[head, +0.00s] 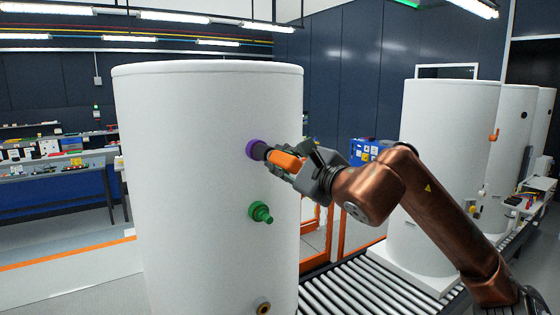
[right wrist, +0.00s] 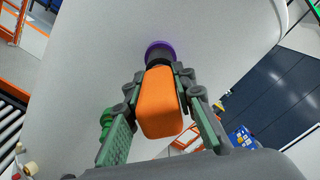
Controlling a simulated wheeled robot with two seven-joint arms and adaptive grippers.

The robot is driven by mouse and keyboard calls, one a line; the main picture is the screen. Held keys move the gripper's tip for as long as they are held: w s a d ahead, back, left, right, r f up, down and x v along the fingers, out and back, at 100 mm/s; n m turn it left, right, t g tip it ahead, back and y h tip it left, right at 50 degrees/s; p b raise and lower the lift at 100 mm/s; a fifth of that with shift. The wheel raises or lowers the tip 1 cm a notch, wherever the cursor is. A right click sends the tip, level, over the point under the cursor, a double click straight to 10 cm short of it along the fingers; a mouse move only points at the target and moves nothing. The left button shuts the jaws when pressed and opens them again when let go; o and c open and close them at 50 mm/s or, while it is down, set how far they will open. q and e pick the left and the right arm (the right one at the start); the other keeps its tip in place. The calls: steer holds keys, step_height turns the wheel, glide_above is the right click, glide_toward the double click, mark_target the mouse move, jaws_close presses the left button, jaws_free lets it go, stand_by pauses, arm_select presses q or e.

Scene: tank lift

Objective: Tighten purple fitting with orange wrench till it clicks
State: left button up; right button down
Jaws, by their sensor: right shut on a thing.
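A purple fitting (head: 254,148) sits on the side of a large white tank (head: 190,190). My right gripper (head: 286,158) is shut on the orange wrench (head: 288,161), whose dark head meets the purple fitting. In the right wrist view the orange wrench body (right wrist: 160,104) lies between my two fingers, and its dark end covers most of the purple fitting (right wrist: 158,47). I cannot tell how fully the head is seated. My left gripper is not in view.
A green fitting (head: 261,213) sticks out below the purple one, and a brownish port (head: 263,306) lies lower. A roller conveyor (head: 350,291) runs at the right, with other white tanks (head: 440,170) behind. A workbench (head: 60,165) stands at the far left.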

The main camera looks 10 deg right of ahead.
steer(key=shift+r, duration=0.1)
steer(key=shift+m+b, duration=0.3)
steer(key=shift+b, duration=0.2)
steer(key=shift+s+d, duration=0.1)
steer(key=shift+s, duration=0.25)
steer(key=b+v, duration=0.2)
steer(key=v, duration=0.2)
steer(key=shift+s+d, duration=0.15)
steer(key=shift+s, duration=0.2)
steer(key=shift+b+v, duration=0.75)
steer(key=shift+v, duration=0.95)
steer(key=b, duration=0.2)
glide_toward(296, 166)
steer(key=shift+v, duration=0.8)
steer(key=shift+w, duration=0.15)
